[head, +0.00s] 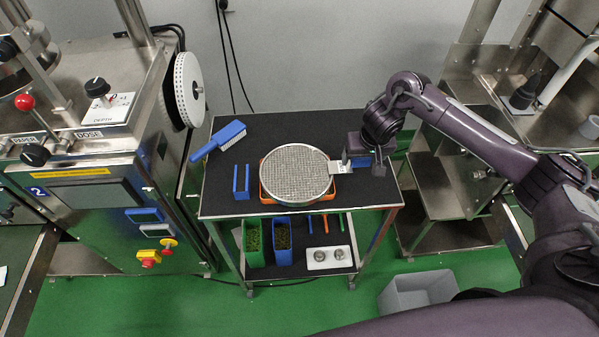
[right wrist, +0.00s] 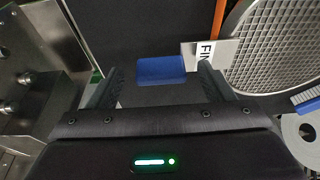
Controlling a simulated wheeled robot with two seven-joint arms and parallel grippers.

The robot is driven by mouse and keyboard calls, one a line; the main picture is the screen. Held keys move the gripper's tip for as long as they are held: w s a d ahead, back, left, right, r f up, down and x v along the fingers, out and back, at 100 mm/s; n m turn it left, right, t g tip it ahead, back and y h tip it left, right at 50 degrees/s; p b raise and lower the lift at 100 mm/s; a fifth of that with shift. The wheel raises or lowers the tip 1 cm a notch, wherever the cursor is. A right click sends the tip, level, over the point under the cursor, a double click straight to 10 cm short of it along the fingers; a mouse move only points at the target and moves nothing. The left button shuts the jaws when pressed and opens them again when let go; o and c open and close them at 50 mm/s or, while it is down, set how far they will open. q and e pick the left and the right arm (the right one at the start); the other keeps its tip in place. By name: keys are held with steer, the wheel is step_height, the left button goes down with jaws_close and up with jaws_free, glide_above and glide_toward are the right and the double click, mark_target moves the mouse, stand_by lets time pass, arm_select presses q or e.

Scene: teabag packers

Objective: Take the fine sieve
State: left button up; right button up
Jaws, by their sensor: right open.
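The round sieve (head: 296,174) with a metal mesh lies on the black top of the cart, over an orange piece (head: 345,189). Its pale tab (head: 340,167) points right. In the right wrist view the sieve (right wrist: 275,45) is at the upper right, and its tab (right wrist: 215,52) reads "FI", the rest hidden. A blue block (right wrist: 161,69) adjoins the tab's end, seemingly its handle. My right gripper (head: 362,161) is at this end. In the right wrist view the open gripper (right wrist: 160,78) has its fingers either side of the blue block, with no clear grip. My left gripper is not in view.
A blue brush (head: 218,141) and a small blue holder (head: 241,182) lie left of the sieve on the cart (head: 225,208). The shelf below holds bins and a white tray (head: 330,259). Machines stand left and right. A grey bin (head: 418,291) stands on the floor.

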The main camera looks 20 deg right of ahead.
steer(key=shift+w+f, duration=0.1)
steer(key=shift+f, duration=0.3)
steer(key=shift+c, duration=0.3)
steer(key=c, duration=1.1)
steer(key=shift+r, duration=0.15)
steer(key=shift+c, duration=0.2)
